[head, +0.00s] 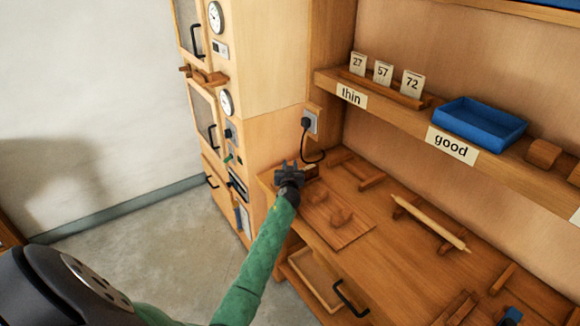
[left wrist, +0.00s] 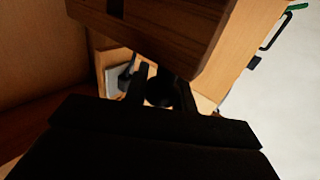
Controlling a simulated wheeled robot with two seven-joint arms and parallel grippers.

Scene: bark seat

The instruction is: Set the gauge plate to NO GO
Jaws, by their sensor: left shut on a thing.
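My left gripper (head: 288,170) is at the far left end of the workbench, beside a small wooden block (head: 310,170). In the left wrist view the dark fingers (left wrist: 160,92) are close to a dark round thing (left wrist: 158,90), seemingly a knob, and are shut on it. A brown wooden body (left wrist: 150,32) fills the top of that view, right by the fingertips. I cannot make out a gauge plate or any NO GO lettering; the gripper may hide it. My right gripper is not in view.
A shelf above carries number cards (head: 383,73) and a blue tray (head: 479,119). A cabinet with dials (head: 226,102) stands left. A drawer (head: 318,280) is below the bench.

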